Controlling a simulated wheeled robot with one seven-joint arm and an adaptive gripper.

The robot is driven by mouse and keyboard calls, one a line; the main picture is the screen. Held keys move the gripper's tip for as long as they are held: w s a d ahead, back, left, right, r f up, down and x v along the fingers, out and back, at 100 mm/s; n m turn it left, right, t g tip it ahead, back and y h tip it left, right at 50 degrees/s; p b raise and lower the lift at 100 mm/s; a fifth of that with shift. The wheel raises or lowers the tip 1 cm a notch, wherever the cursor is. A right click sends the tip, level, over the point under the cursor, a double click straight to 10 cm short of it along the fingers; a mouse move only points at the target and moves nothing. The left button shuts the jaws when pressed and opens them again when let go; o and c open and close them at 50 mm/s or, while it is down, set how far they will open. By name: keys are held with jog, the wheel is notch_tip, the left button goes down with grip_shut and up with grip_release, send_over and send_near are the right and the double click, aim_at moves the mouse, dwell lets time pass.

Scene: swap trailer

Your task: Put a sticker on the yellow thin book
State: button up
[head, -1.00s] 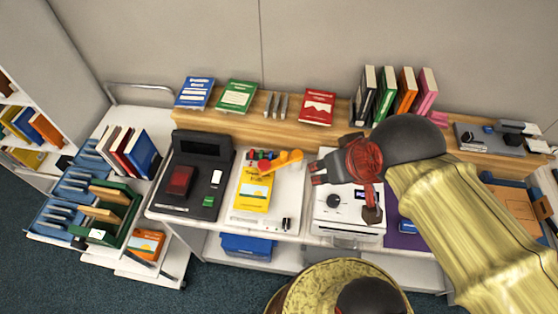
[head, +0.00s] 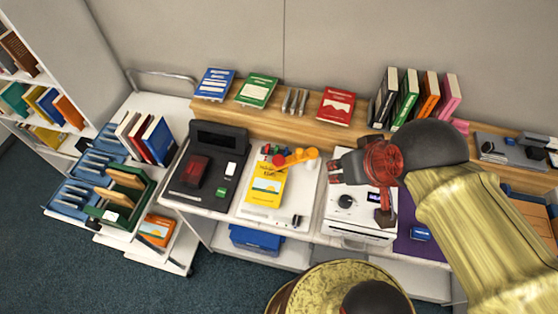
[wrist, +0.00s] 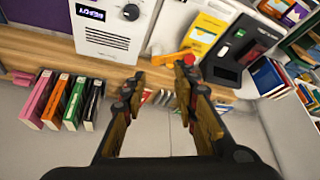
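The yellow thin book (head: 265,189) lies flat on a white work surface, cover up; it also shows in the wrist view (wrist: 205,30). An orange tool-like object (head: 296,158) with small red, green and blue pieces near it lies at the book's top edge. I see no clear sticker. My gripper (head: 333,168) hangs to the right of the book, over the left side of the white machine. In the wrist view my gripper (wrist: 160,80) has its fingers apart with nothing held between them.
A black machine (head: 207,165) stands left of the book, and a white machine with a small display (head: 358,210) stands right. A wooden shelf (head: 300,125) behind carries a blue, a green and a red book (head: 336,106), plus upright books. A trolley of books is at left.

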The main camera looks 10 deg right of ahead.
jog(key=c, duration=0.6)
grip_shut()
dwell(0.8)
